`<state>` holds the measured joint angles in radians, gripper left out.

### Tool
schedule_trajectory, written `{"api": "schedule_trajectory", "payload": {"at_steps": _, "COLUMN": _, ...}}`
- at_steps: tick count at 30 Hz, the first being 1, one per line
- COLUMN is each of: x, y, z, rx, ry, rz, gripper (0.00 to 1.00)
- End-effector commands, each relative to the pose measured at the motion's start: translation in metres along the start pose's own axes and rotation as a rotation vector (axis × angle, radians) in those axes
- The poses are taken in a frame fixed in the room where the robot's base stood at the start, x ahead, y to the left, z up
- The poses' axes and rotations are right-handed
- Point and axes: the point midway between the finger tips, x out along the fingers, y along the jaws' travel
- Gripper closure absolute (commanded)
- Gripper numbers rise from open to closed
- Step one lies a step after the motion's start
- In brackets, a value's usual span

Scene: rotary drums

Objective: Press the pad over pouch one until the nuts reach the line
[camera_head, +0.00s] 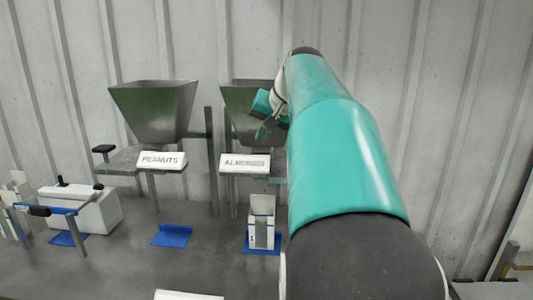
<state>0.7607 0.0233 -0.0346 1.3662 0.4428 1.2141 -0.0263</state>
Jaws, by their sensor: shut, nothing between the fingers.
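A white pouch (261,228) with a grey window strip stands upright on a blue mat below the hopper labelled ALMONDS (240,98). I cannot read a number on it or make out the nut level or a line. A black pad (104,149) sits on a short post left of the hopper labelled PEANUTS (152,112). I cannot tell which pad belongs to pouch one. My gripper (265,131) is shut and empty in front of the almond hopper, above its label and well above the pouch. My teal arm hides the area to the right.
A blue mat (172,236) below the peanut hopper is bare. A white box-shaped machine (85,210) with a blue bar stands at the left on the grey table (150,270). A post (210,165) stands between the hoppers. A ribbed wall is behind.

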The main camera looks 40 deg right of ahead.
Motion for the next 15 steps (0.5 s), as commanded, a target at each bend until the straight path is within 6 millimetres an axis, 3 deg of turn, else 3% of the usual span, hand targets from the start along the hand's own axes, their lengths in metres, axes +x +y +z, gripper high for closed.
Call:
{"api": "schedule_trajectory", "payload": {"at_steps": 1, "x": -0.003, "y": 0.016, "z": -0.018, "rx": 0.03, "ry": 0.018, "rz": 0.001, "gripper": 1.0}}
{"api": "schedule_trajectory", "payload": {"at_steps": 6, "x": -0.018, "y": 0.062, "z": -0.067, "rx": 0.105, "ry": 0.069, "rz": -0.006, "gripper": 1.0}}
{"api": "schedule_trajectory", "payload": {"at_steps": 12, "x": -0.034, "y": 0.106, "z": -0.101, "rx": 0.159, "ry": 0.116, "rz": -0.014, "gripper": 1.0}}
{"api": "schedule_trajectory", "payload": {"at_steps": 15, "x": -0.039, "y": 0.117, "z": -0.108, "rx": 0.17, "ry": 0.128, "rz": -0.016, "gripper": 1.0}}
